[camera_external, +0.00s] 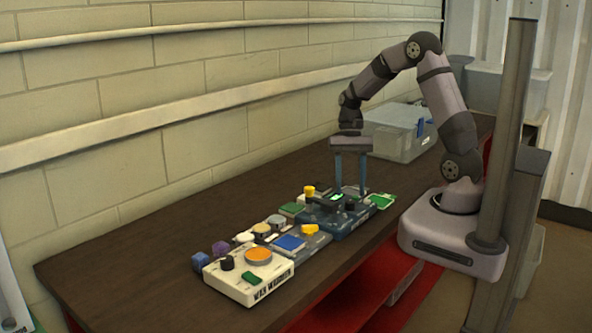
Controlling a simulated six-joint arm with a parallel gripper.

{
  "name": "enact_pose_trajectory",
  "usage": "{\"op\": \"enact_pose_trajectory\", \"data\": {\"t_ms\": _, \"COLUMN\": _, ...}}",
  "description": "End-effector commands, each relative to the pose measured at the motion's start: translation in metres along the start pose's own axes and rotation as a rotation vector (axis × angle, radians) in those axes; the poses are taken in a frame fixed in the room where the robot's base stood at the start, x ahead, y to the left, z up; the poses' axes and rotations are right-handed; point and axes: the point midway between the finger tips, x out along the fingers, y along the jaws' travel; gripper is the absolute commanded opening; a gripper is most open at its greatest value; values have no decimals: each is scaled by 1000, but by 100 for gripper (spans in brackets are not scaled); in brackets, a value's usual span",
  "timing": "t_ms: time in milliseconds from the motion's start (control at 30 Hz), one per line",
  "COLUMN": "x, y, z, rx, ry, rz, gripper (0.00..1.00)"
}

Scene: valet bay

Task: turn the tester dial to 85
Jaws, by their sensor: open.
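A dark blue device (343,226) with a small green display stands on the brown bench. It looks like the tester, but its label is too small to read. A dark shape on its top may be the dial; the pointer and scale cannot be read from here. My gripper (350,191) points down over this device with its two blue fingers apart. The fingertips are close to the device's top. I cannot tell whether they touch it or stand around the dial. Nothing shows held between them.
A grey device (288,243) with a blue panel stands left of it. Nearer is a white wax warmer (244,288) with an orange disc and black knob. Small blue and purple blocks, round pots and green cards lie around. A grey bin (398,143) stands behind. The bench's left end is clear.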

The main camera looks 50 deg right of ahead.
Motion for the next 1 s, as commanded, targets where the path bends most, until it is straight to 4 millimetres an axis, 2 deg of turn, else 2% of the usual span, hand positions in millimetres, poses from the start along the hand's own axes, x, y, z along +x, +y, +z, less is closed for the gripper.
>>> {"op": "enact_pose_trajectory", "data": {"t_ms": 233, "x": 25, "y": 0, "z": 1, "rx": 0, "ry": -1, "rz": 2, "gripper": 43}}
{"op": "enact_pose_trajectory", "data": {"t_ms": 600, "x": 31, "y": 0, "z": 0, "rx": 0, "ry": 1, "rz": 0, "gripper": 43}}
{"op": "enact_pose_trajectory", "data": {"t_ms": 633, "x": 31, "y": 0, "z": 0, "rx": 0, "ry": 1, "rz": 0, "gripper": 41}}
{"op": "enact_pose_trajectory", "data": {"t_ms": 800, "x": 31, "y": 0, "z": 0, "rx": 0, "ry": 1, "rz": 0, "gripper": 3}}
{"op": "enact_pose_trajectory", "data": {"t_ms": 1000, "x": 29, "y": 0, "z": 1, "rx": -41, "ry": 0, "rz": 18, "gripper": 3}}
